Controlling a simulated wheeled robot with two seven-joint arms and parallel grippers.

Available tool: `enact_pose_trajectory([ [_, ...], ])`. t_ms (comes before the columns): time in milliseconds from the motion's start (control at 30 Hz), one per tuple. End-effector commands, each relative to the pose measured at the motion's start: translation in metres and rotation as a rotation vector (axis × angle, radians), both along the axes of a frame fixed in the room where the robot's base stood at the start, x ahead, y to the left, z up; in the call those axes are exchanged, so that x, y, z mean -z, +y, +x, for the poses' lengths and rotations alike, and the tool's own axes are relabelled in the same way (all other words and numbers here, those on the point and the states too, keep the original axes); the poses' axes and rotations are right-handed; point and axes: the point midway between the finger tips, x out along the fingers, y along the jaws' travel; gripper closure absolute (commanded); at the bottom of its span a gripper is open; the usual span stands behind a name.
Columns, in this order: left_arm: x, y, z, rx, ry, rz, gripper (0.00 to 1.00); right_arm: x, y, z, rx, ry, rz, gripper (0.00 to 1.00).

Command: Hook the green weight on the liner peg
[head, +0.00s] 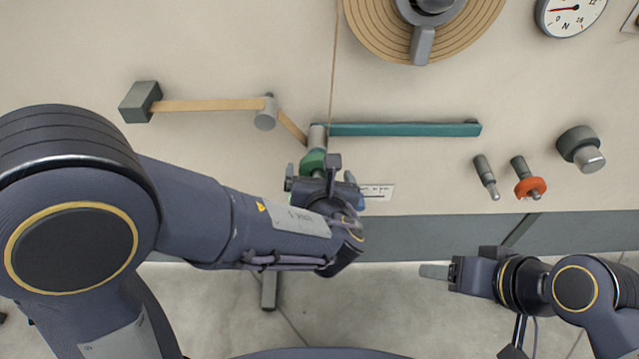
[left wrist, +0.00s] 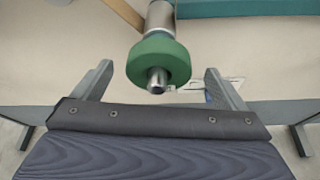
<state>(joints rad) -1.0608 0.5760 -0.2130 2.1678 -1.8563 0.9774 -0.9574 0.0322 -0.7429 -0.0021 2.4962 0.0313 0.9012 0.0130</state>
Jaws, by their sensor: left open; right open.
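The green weight (head: 313,161) is a thick ring. In the left wrist view, the green weight (left wrist: 158,62) sits around a grey metal peg (left wrist: 157,82), whose tip pokes out through it. In the head view this peg (head: 318,138) stands by the left end of a teal bar. My left gripper (head: 320,180) is open and empty, just in front of the weight. In the left wrist view its fingers (left wrist: 158,72) lie apart to either side of the weight, with gaps. My right gripper (head: 438,271) is open and empty, below the panel's edge at right.
The teal bar (head: 405,129) runs right from the peg. A tan strip (head: 205,104) runs from a grey block (head: 141,101) past a roller (head: 266,112). At right are a bare peg (head: 486,177), a peg with an orange ring (head: 530,187) and a grey knob (head: 582,149). A spiral disc (head: 375,35) is above.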

Motion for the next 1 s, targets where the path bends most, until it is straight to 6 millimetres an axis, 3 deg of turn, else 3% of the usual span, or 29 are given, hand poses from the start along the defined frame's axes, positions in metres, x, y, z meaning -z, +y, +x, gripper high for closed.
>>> enact_pose_trajectory([
  [233, 0.012, 0.003, 0.028, -0.003, 0.0, -0.001, 0.07, 0.007, 0.0, 0.0, 0.0, 0.0, 0.0, 0.41],
  [600, 0.014, 0.003, 0.034, -0.002, 0.002, -0.002, 0.07, 0.007, 0.0, 0.0, 0.0, 0.0, 0.0, 0.41],
  [1000, 0.014, 0.003, 0.034, -0.002, 0.002, -0.002, 0.58, 0.007, 0.0, 0.0, 0.0, 0.0, 0.0, 0.41],
])
